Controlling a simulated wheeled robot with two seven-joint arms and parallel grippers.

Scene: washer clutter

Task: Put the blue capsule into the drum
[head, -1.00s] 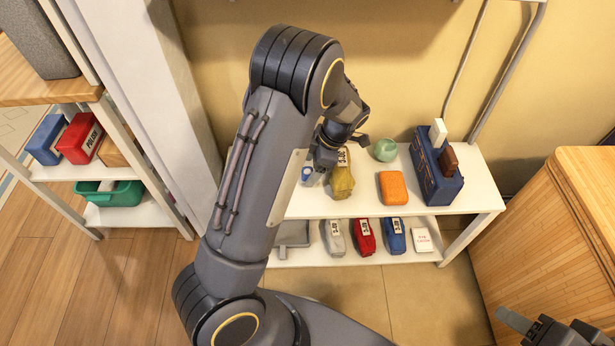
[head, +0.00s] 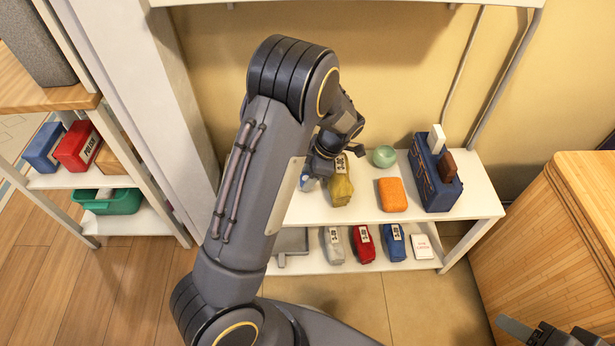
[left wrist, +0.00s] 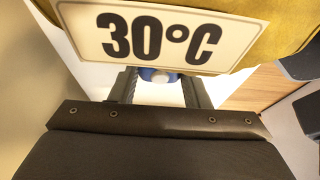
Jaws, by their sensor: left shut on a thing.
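The blue capsule (head: 309,183) is at the left end of the white shelf's top board, beside the yellow bag; my left gripper (head: 316,176) hides part of it. In the left wrist view, the blue capsule (left wrist: 158,75) shows between the two fingers of my left gripper (left wrist: 162,82), which is shut on it. A 30°C label on yellow cloth covers the upper part of that view. Whether the capsule touches the board is unclear. My right gripper (head: 548,334) is partly in view at the bottom right, and its jaws are unclear. No drum is visible.
A yellow bag (head: 341,187) stands close to my left gripper. An orange block (head: 392,194), a green round pot (head: 384,156) and a blue box (head: 433,180) share the board. Several labelled bags lie below. A wooden cabinet (head: 560,235) stands right.

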